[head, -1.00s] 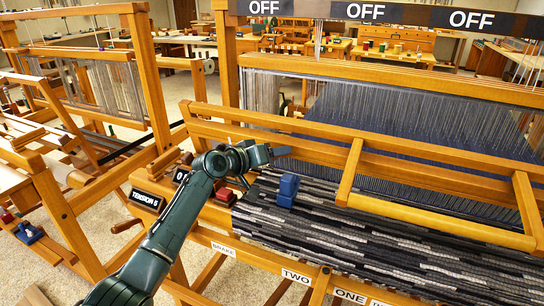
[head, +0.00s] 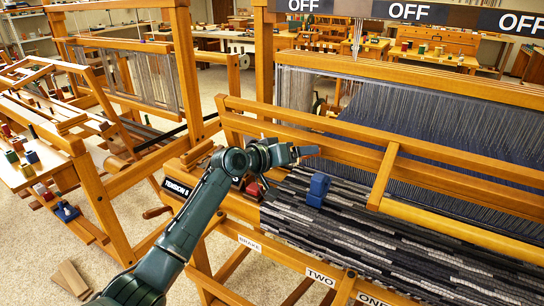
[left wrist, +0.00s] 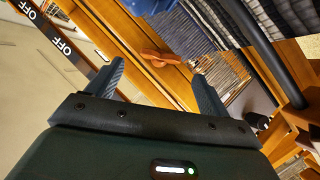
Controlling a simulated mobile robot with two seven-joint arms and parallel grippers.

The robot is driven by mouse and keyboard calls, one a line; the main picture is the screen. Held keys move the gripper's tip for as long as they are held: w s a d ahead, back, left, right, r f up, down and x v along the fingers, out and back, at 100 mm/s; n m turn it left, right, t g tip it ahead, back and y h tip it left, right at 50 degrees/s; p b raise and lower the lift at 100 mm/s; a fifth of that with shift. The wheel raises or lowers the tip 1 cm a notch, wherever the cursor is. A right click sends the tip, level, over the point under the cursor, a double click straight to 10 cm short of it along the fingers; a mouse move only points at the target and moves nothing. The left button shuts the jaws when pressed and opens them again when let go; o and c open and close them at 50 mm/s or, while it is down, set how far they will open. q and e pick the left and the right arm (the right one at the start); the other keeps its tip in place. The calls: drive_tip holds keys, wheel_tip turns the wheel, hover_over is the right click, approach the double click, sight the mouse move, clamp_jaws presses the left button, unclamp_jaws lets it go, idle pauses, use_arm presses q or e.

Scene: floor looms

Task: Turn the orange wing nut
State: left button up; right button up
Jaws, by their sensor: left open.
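An orange-brown wing nut (left wrist: 155,57) shows in the left wrist view, on a wooden beam of the loom, with two lobes spread to the sides. My left gripper (left wrist: 159,72) is open, and the nut appears between its two fingers, near the fingertips. I cannot tell how far it is from the fingers in depth, and no contact shows. In the head view my left gripper (head: 300,152) is above the near-left corner of the big loom, beside its front beam. I cannot make out the wing nut there. My right gripper is not in view.
A blue block (head: 318,190) sits on the striped grey cloth (head: 340,225) just right of my gripper. A wooden bar frame (head: 385,175) stands over the cloth. Another loom (head: 90,190) stands at left, with carpet between.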

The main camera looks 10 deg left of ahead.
use_arm(q)
drive_tip(key=v, duration=0.9)
drive_tip(key=shift+s+a+r, duration=0.15)
drive_tip(key=shift+s, duration=0.15)
